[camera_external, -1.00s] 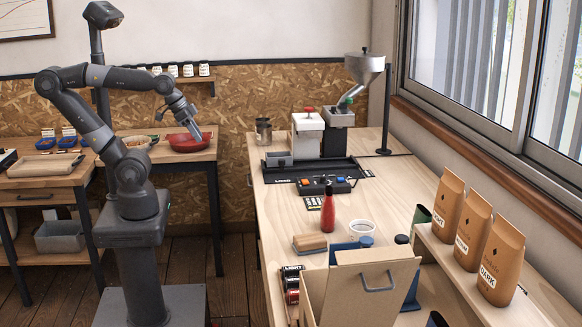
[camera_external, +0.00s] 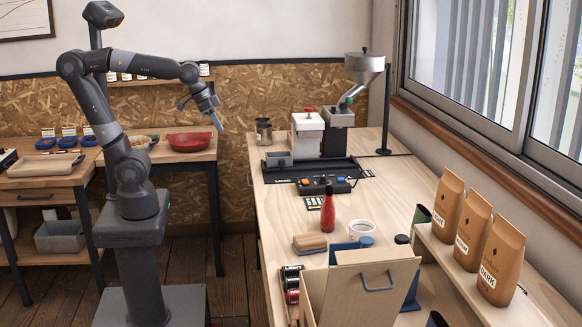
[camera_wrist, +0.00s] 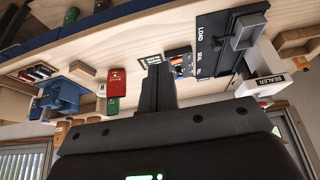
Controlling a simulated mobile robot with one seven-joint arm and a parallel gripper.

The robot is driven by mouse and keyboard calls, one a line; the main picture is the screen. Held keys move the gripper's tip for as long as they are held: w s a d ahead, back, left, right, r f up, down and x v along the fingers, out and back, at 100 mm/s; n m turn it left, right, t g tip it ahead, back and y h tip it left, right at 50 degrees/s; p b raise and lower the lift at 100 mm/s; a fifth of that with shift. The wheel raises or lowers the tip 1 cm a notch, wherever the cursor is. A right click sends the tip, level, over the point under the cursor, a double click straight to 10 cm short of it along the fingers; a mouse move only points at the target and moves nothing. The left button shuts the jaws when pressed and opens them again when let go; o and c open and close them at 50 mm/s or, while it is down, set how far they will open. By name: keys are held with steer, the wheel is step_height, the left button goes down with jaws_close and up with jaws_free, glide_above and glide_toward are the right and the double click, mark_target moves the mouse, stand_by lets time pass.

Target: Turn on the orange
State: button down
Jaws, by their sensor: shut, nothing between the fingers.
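A black control box (camera_external: 341,187) sits on the front edge of the black tray on the wooden counter. An orange switch (camera_external: 305,181) is on its left part and a blue one (camera_external: 340,180) on its right. The control box also shows in the wrist view (camera_wrist: 180,64), small and partly hidden behind my fingers. My gripper (camera_external: 217,124) is shut and empty, in the air between the side table and the counter, left of the box and apart from it. In the wrist view my gripper (camera_wrist: 157,70) points towards the counter.
The counter (camera_external: 280,212) holds a red bottle (camera_external: 328,208), a white cup (camera_external: 361,228), a sealer (camera_external: 307,136) and a grinder with a hopper (camera_external: 364,68). A red bowl (camera_external: 189,142) stands on the side table. The counter's left edge strip is fairly clear.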

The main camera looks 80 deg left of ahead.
steer(key=w+f+g, duration=0.1)
steer(key=w, duration=1.4)
glide_above(307, 182)
steer(key=s+a, duration=0.2)
steer(key=s, duration=0.2)
step_height(307, 182, down, 6)
steer(key=shift+d+g+h, duration=0.25)
steer(key=shift+g+h, duration=0.05)
steer(key=shift+f, duration=0.15)
steer(key=x, duration=0.8)
steer(key=s+x, duration=0.1)
steer(key=x, duration=0.4)
steer(key=shift+d+f, duration=0.15)
steer(key=shift+f, duration=0.4)
steer(key=shift+d, duration=0.1)
